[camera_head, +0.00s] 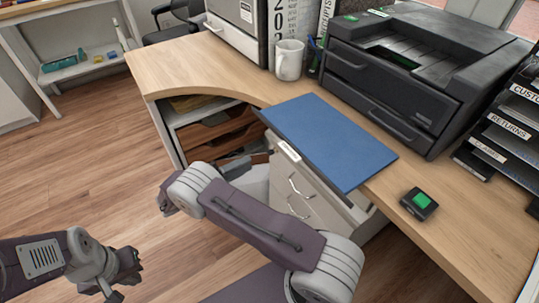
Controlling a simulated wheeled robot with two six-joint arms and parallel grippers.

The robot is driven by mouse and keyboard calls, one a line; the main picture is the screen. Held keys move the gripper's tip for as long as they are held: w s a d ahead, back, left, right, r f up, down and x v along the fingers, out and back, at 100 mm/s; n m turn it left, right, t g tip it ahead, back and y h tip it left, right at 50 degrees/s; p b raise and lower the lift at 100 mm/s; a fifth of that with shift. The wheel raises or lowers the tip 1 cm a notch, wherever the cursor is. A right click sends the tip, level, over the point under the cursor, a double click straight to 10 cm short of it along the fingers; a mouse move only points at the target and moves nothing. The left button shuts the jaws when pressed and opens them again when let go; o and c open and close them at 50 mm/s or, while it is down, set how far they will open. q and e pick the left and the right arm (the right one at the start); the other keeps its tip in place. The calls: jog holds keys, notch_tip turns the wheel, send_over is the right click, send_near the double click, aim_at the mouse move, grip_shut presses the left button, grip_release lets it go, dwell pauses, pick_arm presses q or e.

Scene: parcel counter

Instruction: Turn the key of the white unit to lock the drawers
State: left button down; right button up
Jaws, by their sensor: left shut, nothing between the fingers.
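The white drawer unit (298,203) stands under the desk, with curved handles on its front and a small label on its top edge. My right arm crosses in front of it and hides its left and lower parts. I cannot make out the key or its lock. My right gripper (246,162) seems to be at the unit's upper left, mostly behind my own arm, and its fingers cannot be made out. My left gripper (122,284) is at the lower left above the wooden floor, shut and empty, well away from the unit.
A blue board (327,140) lies on the desk (190,65) and juts over its front edge above the unit. A black printer (400,85), a mug (289,60), a small green-screened device (419,203) and labelled trays (505,135) stand on the desk. Open floor lies left.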

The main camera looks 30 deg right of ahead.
aim_at(271, 152)
jog(key=d, duration=0.2)
jog(key=d+b, duration=0.1)
jog(key=d, duration=0.1)
jog(key=d+b, duration=0.1)
jog(key=d, duration=0.2)
jog(key=shift+w+f, duration=0.2)
jog(key=shift+w, duration=0.05)
jog(key=shift+d+r, duration=0.15)
jog(key=shift+d, duration=0.4)
grip_shut()
dwell(0.4)
